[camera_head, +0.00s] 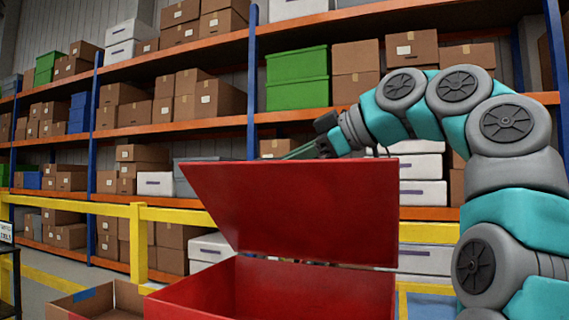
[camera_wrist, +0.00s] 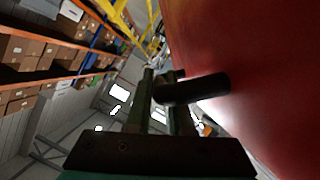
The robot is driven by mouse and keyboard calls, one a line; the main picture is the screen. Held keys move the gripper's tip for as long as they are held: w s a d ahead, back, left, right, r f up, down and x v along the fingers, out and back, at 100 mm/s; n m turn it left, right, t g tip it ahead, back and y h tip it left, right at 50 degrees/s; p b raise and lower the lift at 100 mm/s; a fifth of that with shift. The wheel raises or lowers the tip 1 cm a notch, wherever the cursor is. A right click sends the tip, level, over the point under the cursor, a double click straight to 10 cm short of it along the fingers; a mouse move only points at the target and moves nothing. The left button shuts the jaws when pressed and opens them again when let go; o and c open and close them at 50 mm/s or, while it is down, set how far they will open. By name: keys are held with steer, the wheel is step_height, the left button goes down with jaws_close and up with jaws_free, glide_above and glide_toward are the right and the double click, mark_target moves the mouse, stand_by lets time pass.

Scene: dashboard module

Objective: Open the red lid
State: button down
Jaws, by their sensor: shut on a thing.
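The red lid (camera_head: 300,210) stands raised and tilted above the red box (camera_head: 270,290), with a gap at its front and left. It also fills the right side of the wrist view (camera_wrist: 255,60). A dark round handle (camera_wrist: 200,88) sticks out from the lid's face. My gripper (camera_wrist: 163,88) is shut on this handle, its two fingers on either side of it. In the head view my gripper (camera_head: 303,151) shows at the lid's top edge, and its fingertips are partly hidden behind the lid.
An open cardboard box (camera_head: 110,298) stands left of the red box. A yellow rail (camera_head: 140,240) runs behind. Shelves with cardboard boxes and green bins (camera_head: 297,93) fill the background. My arm reaches in from the right.

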steer(key=shift+w+d+r, duration=0.1)
steer(key=shift+w+d, duration=0.05)
steer(key=shift+w, duration=0.1)
stand_by(0.5)
steer(key=c, duration=0.8)
jaws_free()
steer(key=shift+s+d+r, duration=0.15)
steer(key=shift+s+d, duration=0.1)
steer(key=shift+d, duration=0.25)
steer(key=shift+s+d, duration=0.2)
steer(key=shift+d, duration=0.1)
glide_above(363, 189)
steer(key=w, duration=0.2)
steer(key=shift+a+r, duration=0.1)
steer(key=shift+a, duration=0.35)
steer(key=shift+s+d, duration=0.45)
steer(key=shift+d, duration=0.15)
